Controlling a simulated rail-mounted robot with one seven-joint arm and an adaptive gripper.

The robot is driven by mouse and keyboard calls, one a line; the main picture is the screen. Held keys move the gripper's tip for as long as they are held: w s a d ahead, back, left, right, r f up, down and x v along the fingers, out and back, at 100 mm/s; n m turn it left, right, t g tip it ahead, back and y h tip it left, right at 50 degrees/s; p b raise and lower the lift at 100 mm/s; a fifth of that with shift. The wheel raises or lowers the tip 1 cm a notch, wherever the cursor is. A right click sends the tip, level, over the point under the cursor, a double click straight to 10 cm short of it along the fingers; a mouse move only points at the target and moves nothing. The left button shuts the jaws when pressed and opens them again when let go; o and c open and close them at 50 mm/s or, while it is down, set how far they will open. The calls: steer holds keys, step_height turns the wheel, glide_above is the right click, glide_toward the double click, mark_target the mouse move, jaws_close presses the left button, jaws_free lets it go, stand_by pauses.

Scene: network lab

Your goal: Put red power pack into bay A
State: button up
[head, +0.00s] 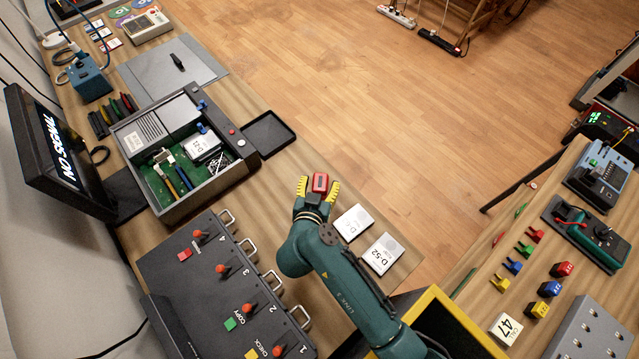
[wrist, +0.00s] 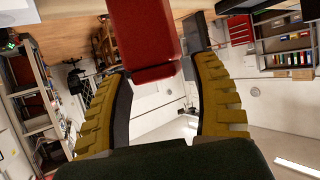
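A red block, which looks like the red power pack (head: 320,182), sits between the yellow fingers of my gripper (head: 318,188). In the wrist view the red power pack (wrist: 146,38) fills the gap between the fingertips of my gripper (wrist: 160,72), and the fingers appear to close on its two sides. My gripper is over the right part of the wooden bench, with the white D-52 box near it. I cannot make out a marking for bay A in either view.
An open grey case (head: 185,155) with tools stands left of my gripper, with a black tray (head: 268,136) beside it. A black panel (head: 200,280) with red levers lies lower left. Small red, blue and yellow blocks (head: 550,289) stand on the right bench.

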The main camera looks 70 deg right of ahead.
steer(key=shift+a+r, duration=0.15)
steer(key=shift+r, duration=0.05)
steer(key=p+v, duration=0.3)
steer(key=v, duration=0.8)
steer(key=shift+a, duration=0.35)
steer(key=shift+r, duration=0.1)
